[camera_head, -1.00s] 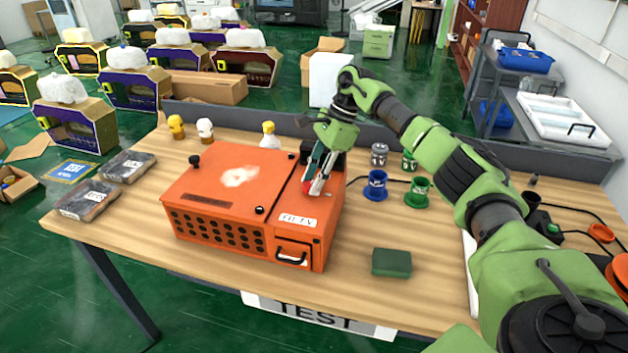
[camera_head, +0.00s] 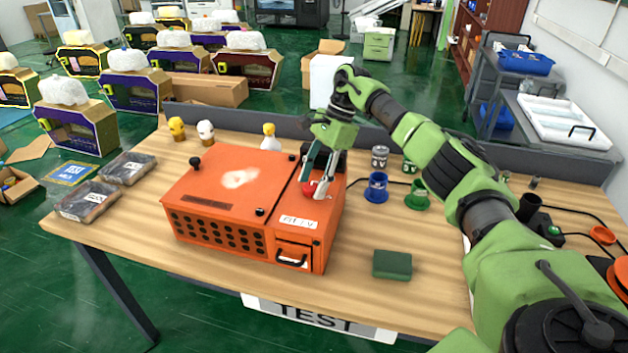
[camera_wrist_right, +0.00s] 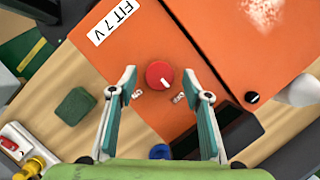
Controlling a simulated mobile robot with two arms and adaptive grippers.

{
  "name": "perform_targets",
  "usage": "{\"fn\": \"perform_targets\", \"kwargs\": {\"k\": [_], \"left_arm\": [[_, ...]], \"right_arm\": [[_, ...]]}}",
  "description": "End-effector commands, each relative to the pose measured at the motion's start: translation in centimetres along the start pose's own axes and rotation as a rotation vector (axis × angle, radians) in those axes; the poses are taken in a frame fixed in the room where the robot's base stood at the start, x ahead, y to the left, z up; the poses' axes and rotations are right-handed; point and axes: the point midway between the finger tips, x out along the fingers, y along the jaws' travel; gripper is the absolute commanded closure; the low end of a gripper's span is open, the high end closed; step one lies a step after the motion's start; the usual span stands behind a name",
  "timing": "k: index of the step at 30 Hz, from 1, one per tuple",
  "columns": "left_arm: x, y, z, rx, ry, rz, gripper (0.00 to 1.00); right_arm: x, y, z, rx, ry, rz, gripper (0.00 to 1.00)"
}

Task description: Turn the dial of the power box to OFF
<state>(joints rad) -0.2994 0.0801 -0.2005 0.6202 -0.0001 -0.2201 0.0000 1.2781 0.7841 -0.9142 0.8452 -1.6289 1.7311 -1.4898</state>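The power box (camera_head: 215,190) is an orange box on the wooden table. Its red dial (camera_wrist_right: 159,75) sits on the top panel; a white mark on it points to the lower right in the wrist view. Two small labels flank the dial, too small to read. The dial also shows partly in the head view (camera_head: 307,188), half hidden by my fingers. My right gripper (camera_wrist_right: 160,80) is open over the panel, one finger on each side of the dial, with gaps between the fingers and the dial in the wrist view. My left gripper is not in view.
A white label reading "FIT 7 V" (camera_wrist_right: 113,29) is on the panel. A green block (camera_head: 392,264) lies right of the box. Blue (camera_head: 376,188) and green (camera_head: 418,195) cups stand behind it. Dark packages (camera_head: 88,201) lie at the table's left end. The front left of the table is clear.

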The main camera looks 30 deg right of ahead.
Motion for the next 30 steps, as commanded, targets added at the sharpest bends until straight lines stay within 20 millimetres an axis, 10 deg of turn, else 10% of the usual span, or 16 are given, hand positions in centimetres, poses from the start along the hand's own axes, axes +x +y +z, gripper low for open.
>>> {"fn": "perform_targets", "kwargs": {"k": [11,30], "left_arm": [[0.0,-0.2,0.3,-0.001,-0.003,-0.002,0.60],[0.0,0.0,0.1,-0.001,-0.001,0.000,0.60]], "right_arm": [[-0.4,0.0,0.0,0.002,0.000,0.001,0.55],[-11.2,-0.1,0.0,0.001,0.000,0.000,0.55]]}}
